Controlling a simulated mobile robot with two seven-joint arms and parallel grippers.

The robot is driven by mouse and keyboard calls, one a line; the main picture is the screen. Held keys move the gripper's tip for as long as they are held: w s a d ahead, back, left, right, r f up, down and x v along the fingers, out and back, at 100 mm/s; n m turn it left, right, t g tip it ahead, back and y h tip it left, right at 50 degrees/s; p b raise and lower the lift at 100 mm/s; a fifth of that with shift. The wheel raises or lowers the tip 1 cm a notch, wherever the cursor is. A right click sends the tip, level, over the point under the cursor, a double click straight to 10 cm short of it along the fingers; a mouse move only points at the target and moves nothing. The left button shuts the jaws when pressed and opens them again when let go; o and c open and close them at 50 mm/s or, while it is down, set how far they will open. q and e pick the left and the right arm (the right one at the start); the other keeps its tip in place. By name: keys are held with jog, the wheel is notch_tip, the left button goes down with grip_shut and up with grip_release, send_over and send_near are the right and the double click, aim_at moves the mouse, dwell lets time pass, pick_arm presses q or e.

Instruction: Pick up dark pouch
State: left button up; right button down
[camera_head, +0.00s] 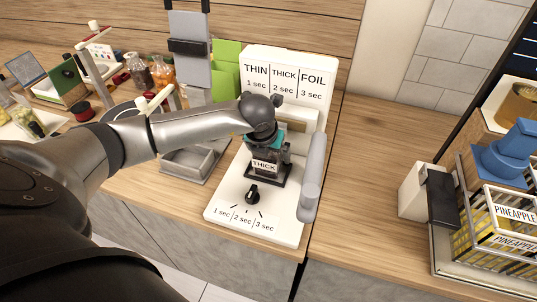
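A dark pouch (264,171) with a white "THICK" label stands on the white sealing machine (228,205), in front of its sign panel. A teal part shows at its top. My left gripper (266,150) reaches down over the pouch from above, at its upper part. The gripper's own wrist and dark body hide its fingers, so I cannot tell whether they are closed on the pouch. My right gripper is not in view.
The machine has a black dial (252,193) and a grey lever (312,177). A grey tray (190,163) stands to its left. Bottles (163,76) and boards crowd the back left. A crate labelled "PINEAPPLE" (500,238) stands at right. Counter between machine and crate is clear.

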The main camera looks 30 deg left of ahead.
pick_arm(q)
jog(key=shift+w+f, duration=0.1)
jog(key=shift+f, duration=0.05)
jog(key=shift+c, duration=0.4)
jog(key=c, duration=1.3)
